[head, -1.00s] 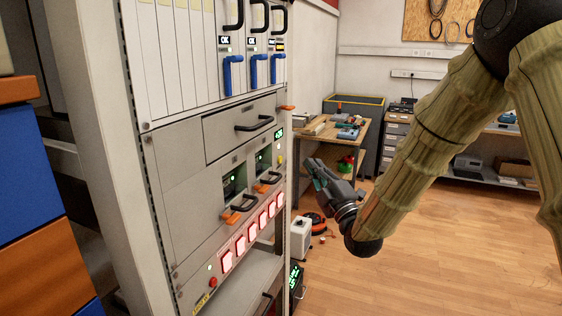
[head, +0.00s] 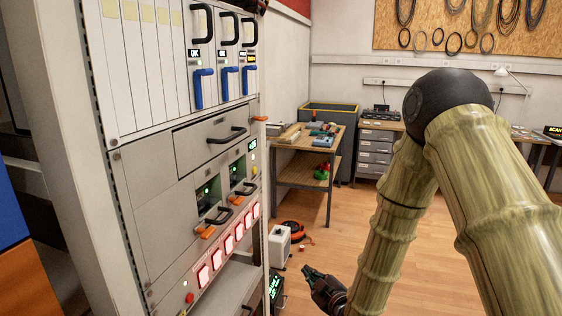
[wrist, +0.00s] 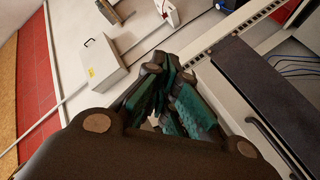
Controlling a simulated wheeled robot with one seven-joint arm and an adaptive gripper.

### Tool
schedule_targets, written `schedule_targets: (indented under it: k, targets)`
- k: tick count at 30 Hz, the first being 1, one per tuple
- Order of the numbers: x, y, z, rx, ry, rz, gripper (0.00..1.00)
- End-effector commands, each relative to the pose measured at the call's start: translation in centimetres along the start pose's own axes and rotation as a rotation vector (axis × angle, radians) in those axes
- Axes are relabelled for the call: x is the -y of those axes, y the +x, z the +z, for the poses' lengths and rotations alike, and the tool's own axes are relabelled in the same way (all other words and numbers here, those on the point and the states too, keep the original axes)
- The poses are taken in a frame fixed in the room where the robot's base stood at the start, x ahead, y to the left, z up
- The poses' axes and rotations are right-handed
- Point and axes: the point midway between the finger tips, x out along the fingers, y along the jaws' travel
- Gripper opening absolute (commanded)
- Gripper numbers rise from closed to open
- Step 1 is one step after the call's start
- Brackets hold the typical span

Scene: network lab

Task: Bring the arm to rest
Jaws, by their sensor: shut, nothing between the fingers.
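My gripper (head: 318,280) is low in the head view, right of the equipment rack (head: 150,190) and apart from it, over the floor. Its fingers are together and hold nothing. In the wrist view the teal-padded fingers of my gripper (wrist: 172,95) are closed against each other. My arm is folded, with its elbow high at the right of the head view and the forearm hanging down to the gripper.
The rack has black handles, blue latches and red lit switches (head: 229,244). A white box (head: 279,245) and an orange coil (head: 293,228) are on the floor near the gripper. A wooden workbench (head: 329,150) stands behind. Open wooden floor (head: 440,275) lies to the right.

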Motion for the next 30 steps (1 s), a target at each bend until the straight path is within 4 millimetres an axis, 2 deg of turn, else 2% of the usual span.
schedule_targets:
  k: [1, 6, 11, 15, 20, 24, 27, 30]
  targets:
    - [1.8, -1.0, 2.3, 0.057, 0.047, -0.033, 0.00]
    - [7.3, -4.9, 9.5, 0.259, 0.219, -0.124, 0.00]
    - [12.4, -9.9, 15.3, 0.460, 0.377, -0.189, 0.00]
    - [16.6, -15.2, 19.8, 0.648, 0.511, -0.228, 0.00]
    - [21.1, -22.3, 23.9, 0.873, 0.658, -0.250, 0.00]
    - [24.5, -28.9, 26.4, 1.074, 0.775, -0.248, 0.00]
    - [26.3, -33.3, 27.5, 1.205, 0.842, -0.237, 0.00]
    - [27.6, -36.6, 28.1, 1.303, 0.890, -0.220, 0.00]
